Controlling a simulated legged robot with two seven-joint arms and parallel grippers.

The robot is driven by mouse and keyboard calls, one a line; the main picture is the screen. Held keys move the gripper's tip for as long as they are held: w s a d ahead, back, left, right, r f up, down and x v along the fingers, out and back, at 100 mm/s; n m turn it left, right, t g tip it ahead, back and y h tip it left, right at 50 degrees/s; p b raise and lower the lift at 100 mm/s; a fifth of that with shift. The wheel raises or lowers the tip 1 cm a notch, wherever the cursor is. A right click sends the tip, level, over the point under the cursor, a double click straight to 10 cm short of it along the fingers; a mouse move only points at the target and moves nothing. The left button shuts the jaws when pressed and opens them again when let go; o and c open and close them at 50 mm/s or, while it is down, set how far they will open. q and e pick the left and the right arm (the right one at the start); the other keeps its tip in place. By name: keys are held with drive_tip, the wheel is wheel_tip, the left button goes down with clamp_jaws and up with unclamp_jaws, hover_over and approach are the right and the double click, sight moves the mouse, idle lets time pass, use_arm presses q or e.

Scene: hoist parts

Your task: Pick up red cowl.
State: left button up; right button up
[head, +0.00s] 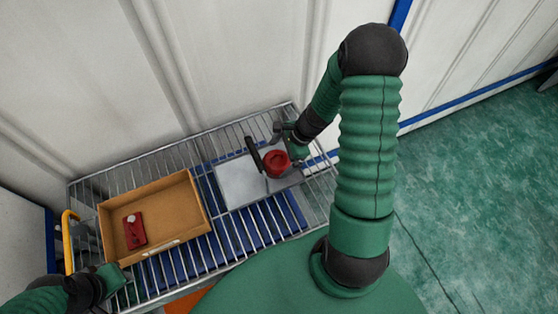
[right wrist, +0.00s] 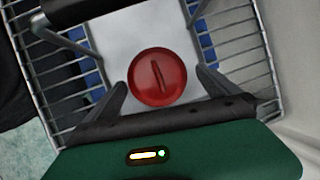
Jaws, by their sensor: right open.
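The red cowl (head: 276,163) is a round red part at the right end of the wire rack, on or just above a pale grey sheet. In the right wrist view the cowl (right wrist: 158,76) is a red disc with a raised ridge across its face. My right gripper (head: 286,147) is at the cowl. In the right wrist view the open right gripper (right wrist: 161,80) has one finger on each side of the cowl, with gaps showing. Contact cannot be told. My left gripper (head: 117,279) is at the rack's lower left corner, its fingers unclear.
A brown open box (head: 178,207) on the rack's left holds a flat dark red part (head: 135,231) with a pale knob. A black bar (head: 253,155) stands close left of the cowl. The pale sheet (head: 238,182) has bare room. A wall runs behind the rack.

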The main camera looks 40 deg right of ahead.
sight(276, 162)
drive_tip(key=shift+x, duration=0.8)
drive_tip(key=shift+a+f, duration=0.1)
drive_tip(key=shift+a, duration=0.85)
drive_tip(key=shift+a+r, duration=0.15)
drive_tip(key=shift+r, duration=0.1)
drive_tip(key=shift+c, duration=2.2)
drive_tip(key=shift+s+d+f, duration=0.1)
drive_tip(key=shift+d+f, duration=0.05)
drive_tip(key=shift+d, duration=0.45)
drive_tip(key=c, duration=0.9)
drive_tip(key=shift+c, duration=0.8)
use_arm(q)
drive_tip(key=shift+s+a+f, duration=0.1)
drive_tip(key=shift+a, duration=0.65)
use_arm(e)
drive_tip(key=shift+a, duration=0.2)
